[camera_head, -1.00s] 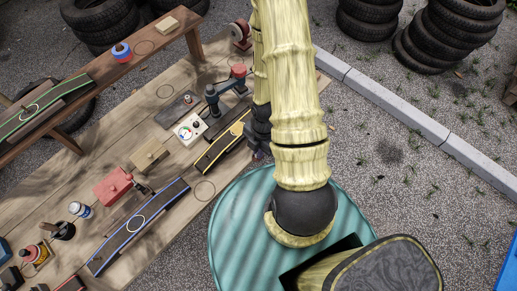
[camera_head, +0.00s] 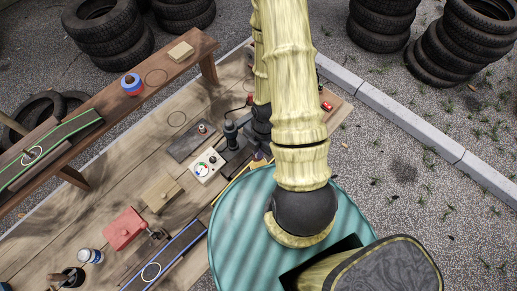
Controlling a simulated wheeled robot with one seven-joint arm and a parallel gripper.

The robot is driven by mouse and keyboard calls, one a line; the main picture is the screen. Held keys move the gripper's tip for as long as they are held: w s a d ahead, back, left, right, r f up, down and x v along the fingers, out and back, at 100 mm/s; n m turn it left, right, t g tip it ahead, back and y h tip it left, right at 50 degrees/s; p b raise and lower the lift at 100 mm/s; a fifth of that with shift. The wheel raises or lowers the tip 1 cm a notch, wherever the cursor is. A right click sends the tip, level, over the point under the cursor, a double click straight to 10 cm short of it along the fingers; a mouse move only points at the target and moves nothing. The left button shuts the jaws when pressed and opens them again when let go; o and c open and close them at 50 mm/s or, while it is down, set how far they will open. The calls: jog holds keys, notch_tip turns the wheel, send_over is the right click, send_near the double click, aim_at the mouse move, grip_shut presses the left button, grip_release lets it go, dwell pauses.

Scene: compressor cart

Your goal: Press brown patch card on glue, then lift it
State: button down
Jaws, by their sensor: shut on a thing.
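My gripper (camera_head: 257,156) shows only as a small dark part at the left edge of my pale arm, over the bench. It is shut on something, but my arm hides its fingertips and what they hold. I cannot pick out the brown patch card for sure. A blue-edged strip (camera_head: 182,250) with a white ring lies on the bench. A green-edged strip (camera_head: 55,145) with a white ring lies on the raised shelf. A yellow-edged strip (camera_head: 222,192) is mostly hidden behind the teal drum, so I cannot see any glue on it.
The wooden bench (camera_head: 105,180) holds a gauge box (camera_head: 207,166), a black stand (camera_head: 231,134), a tan block (camera_head: 162,193), a red box (camera_head: 123,228) and a can (camera_head: 89,257). Tyres and a curb lie beyond.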

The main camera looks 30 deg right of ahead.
aim_at(258, 165)
dwell(0.3)
jog(key=shift+f+b, duration=3)
jog(key=shift+f, duration=0.1)
jog(key=shift+f+b, duration=0.35)
jog(key=shift+r, duration=0.15)
dwell(0.4)
jog(key=shift+r+p, duration=3.9)
jog(key=shift+p, duration=0.05)
jog(key=shift+s, duration=0.1)
